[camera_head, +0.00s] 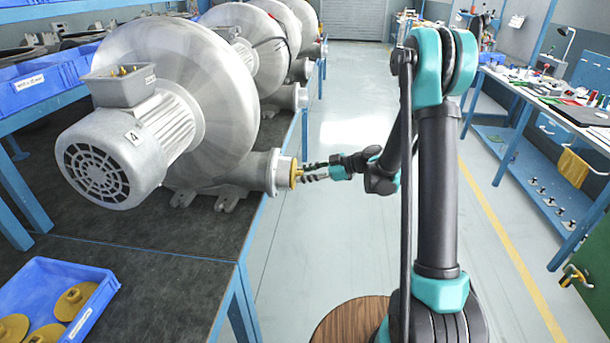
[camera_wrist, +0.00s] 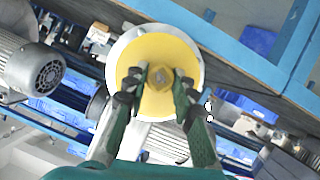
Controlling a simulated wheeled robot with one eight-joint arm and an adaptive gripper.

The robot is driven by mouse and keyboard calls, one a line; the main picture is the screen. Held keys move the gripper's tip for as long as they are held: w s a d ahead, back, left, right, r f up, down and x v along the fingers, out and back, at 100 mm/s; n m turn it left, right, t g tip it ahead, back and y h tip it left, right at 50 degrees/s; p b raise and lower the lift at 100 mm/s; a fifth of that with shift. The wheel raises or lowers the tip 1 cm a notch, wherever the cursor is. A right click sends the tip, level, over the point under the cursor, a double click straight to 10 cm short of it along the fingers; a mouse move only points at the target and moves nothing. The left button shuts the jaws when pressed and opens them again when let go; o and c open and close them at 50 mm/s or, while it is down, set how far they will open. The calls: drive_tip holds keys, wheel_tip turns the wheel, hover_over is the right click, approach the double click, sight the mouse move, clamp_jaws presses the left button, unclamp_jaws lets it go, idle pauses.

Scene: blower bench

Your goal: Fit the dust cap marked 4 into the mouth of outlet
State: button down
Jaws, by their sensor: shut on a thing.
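The blower marked 4 (camera_head: 170,110) stands nearest on the bench, its outlet (camera_head: 268,172) pointing right past the bench edge. A yellow dust cap (camera_head: 294,172) is at the outlet mouth. My gripper (camera_head: 306,173) is shut on the cap's central knob, seen in the wrist view (camera_wrist: 160,82). In the wrist view the yellow disc (camera_wrist: 155,50) lies inside the pale outlet rim (camera_wrist: 198,65), roughly centred. I cannot tell how deep the cap sits. No mark on the cap is readable.
A blue bin (camera_head: 95,310) with several yellow caps sits at the bench's front left. More blowers (camera_head: 258,40) stand in a row behind. A wooden round top (camera_head: 352,318) is at lower middle. A cluttered workbench (camera_head: 540,95) is at right. The floor between is clear.

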drive_tip(key=shift+a, duration=0.3)
idle(0.4)
drive_tip(key=c, duration=1.2)
unclamp_jaws()
drive_tip(key=shift+o, duration=0.2)
drive_tip(key=shift+d, duration=0.1)
drive_tip(key=v, duration=1.1)
drive_tip(key=shift+d+r, duration=0.15)
drive_tip(key=shift+d, duration=0.2)
drive_tip(key=shift+s, duration=0.15)
